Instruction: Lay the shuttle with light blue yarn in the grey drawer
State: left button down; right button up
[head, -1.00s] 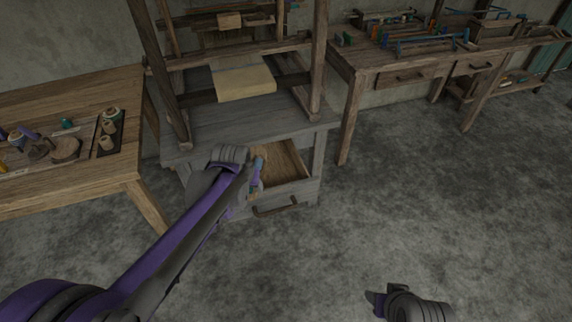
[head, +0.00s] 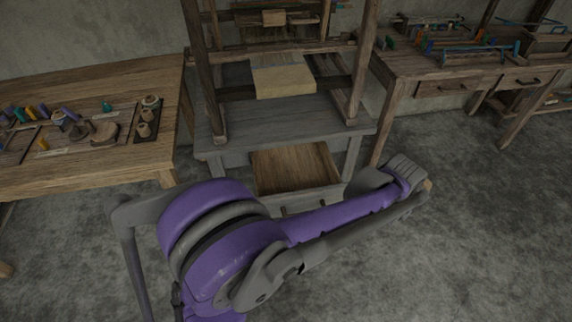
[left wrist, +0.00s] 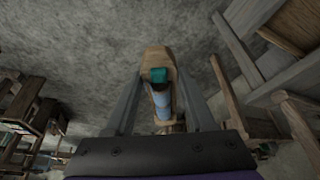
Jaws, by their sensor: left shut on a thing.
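The grey drawer (head: 295,168) under the loom is pulled open, and its visible wooden floor is bare. My left arm reaches across the front of it, covering part of the drawer front. My left gripper (left wrist: 161,82) is shut on the wooden shuttle with light blue yarn (left wrist: 162,101); a teal piece shows at its upper part. In the head view only a small tan end of the shuttle (head: 429,186) shows past my wrist, to the right of the drawer and apart from it. My right gripper is out of view.
The grey loom table (head: 290,122) stands above the drawer. A wooden table (head: 60,175) with spools and trays is at left. A workbench (head: 450,72) with tools is at back right. The floor at right is clear.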

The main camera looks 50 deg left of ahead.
aim_at(292, 176)
jog(key=j, duration=0.85)
jog(key=k+j+z, duration=0.15)
jog(key=j, duration=0.7)
